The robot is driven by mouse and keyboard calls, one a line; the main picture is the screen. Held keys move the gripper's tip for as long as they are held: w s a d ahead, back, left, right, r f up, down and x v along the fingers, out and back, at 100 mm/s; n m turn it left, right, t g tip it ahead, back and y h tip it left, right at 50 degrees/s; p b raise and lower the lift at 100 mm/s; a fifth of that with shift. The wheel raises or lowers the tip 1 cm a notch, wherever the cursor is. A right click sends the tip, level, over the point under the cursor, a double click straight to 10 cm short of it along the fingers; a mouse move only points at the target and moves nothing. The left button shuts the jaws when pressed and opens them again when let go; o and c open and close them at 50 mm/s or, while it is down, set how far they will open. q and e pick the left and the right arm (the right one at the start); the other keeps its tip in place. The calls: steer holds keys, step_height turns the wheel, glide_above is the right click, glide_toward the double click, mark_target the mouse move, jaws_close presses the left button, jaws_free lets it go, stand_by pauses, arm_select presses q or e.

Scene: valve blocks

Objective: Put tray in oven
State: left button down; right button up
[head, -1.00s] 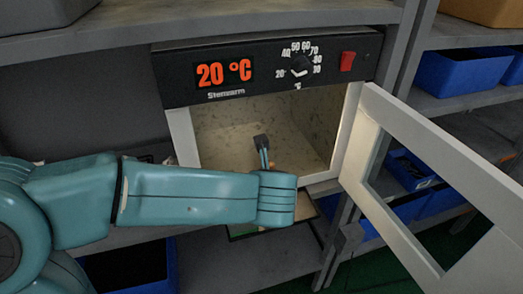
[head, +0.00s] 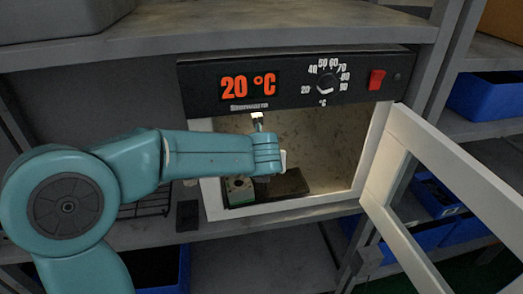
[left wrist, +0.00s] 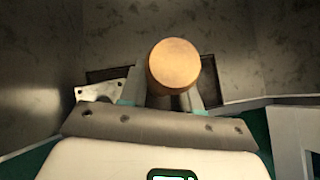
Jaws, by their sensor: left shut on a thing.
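The oven (head: 190,84) has its door (head: 437,165) swung open to the right. A dark tray (head: 292,183) shows low inside the oven opening, near its front edge. My left arm reaches across the opening from the left. In the left wrist view my left gripper (left wrist: 174,94) is shut on the round tan handle (left wrist: 174,66) of the tray, and the tray's dark surface (left wrist: 108,74) shows behind it. In the head view my arm hides the grip. Whether the tray rests on the oven floor, I cannot tell.
The oven stands on a grey shelf (head: 290,226). Its side walls and front frame are close around the tray. The open door stands right of the opening. Blue bins (head: 490,95) stand on shelves at the right. A dark wire rack (head: 150,205) lies left of the oven.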

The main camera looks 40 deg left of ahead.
arm_select(q)
steer(key=shift+w+a, duration=0.45)
steer(key=shift+w, duration=0.2)
steer(key=w+a, duration=0.2)
steer(key=a, duration=0.1)
steer(key=shift+w+f+p, duration=0.3)
steer(key=shift+f+p, duration=0.05)
steer(key=shift+s, duration=0.1)
steer(key=c, duration=0.8)
jaws_free()
